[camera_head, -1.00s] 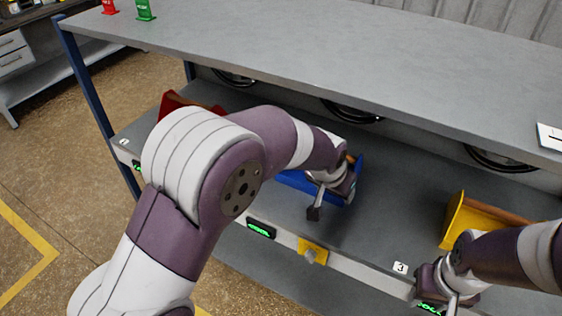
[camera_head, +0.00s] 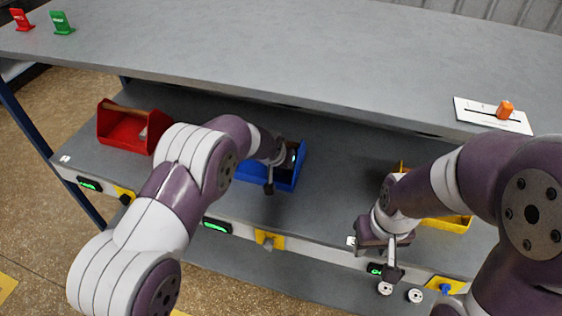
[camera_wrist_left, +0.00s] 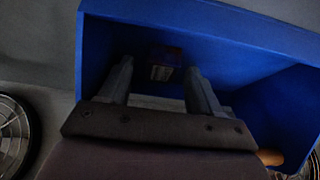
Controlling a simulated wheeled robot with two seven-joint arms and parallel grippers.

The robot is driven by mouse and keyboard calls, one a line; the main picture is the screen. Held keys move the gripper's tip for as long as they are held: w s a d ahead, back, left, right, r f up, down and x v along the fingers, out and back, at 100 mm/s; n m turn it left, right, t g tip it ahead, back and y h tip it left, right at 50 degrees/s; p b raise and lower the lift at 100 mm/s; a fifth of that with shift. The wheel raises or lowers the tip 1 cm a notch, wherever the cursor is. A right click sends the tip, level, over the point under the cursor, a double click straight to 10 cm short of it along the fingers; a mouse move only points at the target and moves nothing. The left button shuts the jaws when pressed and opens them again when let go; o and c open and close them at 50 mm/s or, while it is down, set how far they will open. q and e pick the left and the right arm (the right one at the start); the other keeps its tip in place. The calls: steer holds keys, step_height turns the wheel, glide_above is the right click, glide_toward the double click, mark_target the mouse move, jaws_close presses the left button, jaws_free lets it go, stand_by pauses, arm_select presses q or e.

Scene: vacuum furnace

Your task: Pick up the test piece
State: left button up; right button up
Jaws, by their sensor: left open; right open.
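The blue bin (camera_head: 287,178) stands on the lower shelf, and my left gripper (camera_head: 270,180) reaches into it. In the left wrist view, the bin (camera_wrist_left: 235,35) surrounds the open left fingers (camera_wrist_left: 160,68). A small dark block with a pale metallic face (camera_wrist_left: 162,70), perhaps the test piece, shows between and beyond the fingertips, apart from them as far as I can tell. In the head view my arm hides much of the bin's inside. My right gripper (camera_head: 385,258) is open and empty at the shelf's front edge, beside the yellow bin (camera_head: 450,222).
A red bin (camera_head: 125,130) stands on the shelf at left. The upper tabletop (camera_head: 270,50) overhangs the shelf. It carries a white card (camera_head: 475,112) with an orange block (camera_head: 505,110), plus red and green signs (camera_head: 62,23). A brown rod end (camera_wrist_left: 270,158) shows at the blue bin.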

arm_select(q)
steer(key=c, duration=1.1)
steer(key=shift+w, duration=0.1)
jaws_close()
steer(key=shift+r, duration=0.1)
